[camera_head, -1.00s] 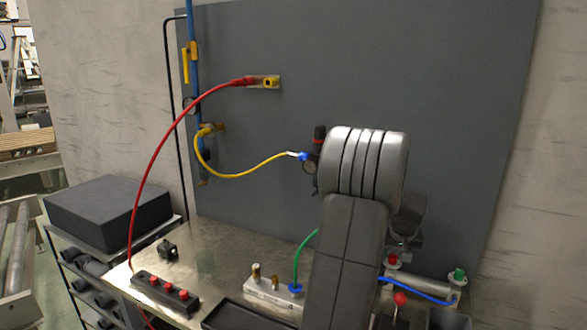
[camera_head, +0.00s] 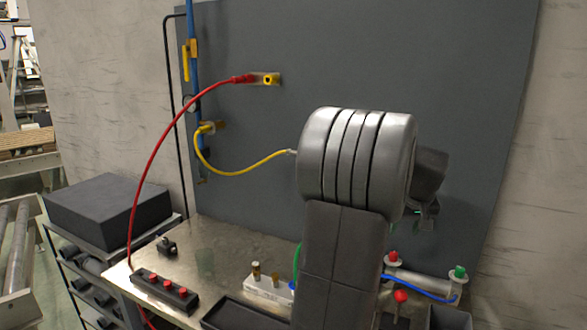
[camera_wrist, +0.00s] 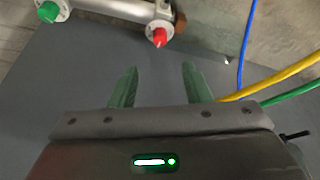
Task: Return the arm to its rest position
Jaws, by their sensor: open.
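My gripper (camera_wrist: 155,86) shows in the wrist view with its two green fingers spread apart and nothing between them. In the head view my large grey arm link stands in front of the bench at centre right. It hides most of my gripper and part of the bench and panel behind. In the wrist view a metal cylinder (camera_wrist: 112,8) with a green fitting (camera_wrist: 48,12) and a red fitting (camera_wrist: 159,37) lies beyond the fingertips, apart from them.
The metal bench (camera_head: 215,245) carries a red-button box (camera_head: 165,291), a valve block (camera_head: 268,287) and a cylinder with a blue hose (camera_head: 425,293). Red (camera_head: 150,165) and yellow (camera_head: 235,174) hoses run from the grey panel (camera_head: 270,40). A black box (camera_head: 108,208) stands at left.

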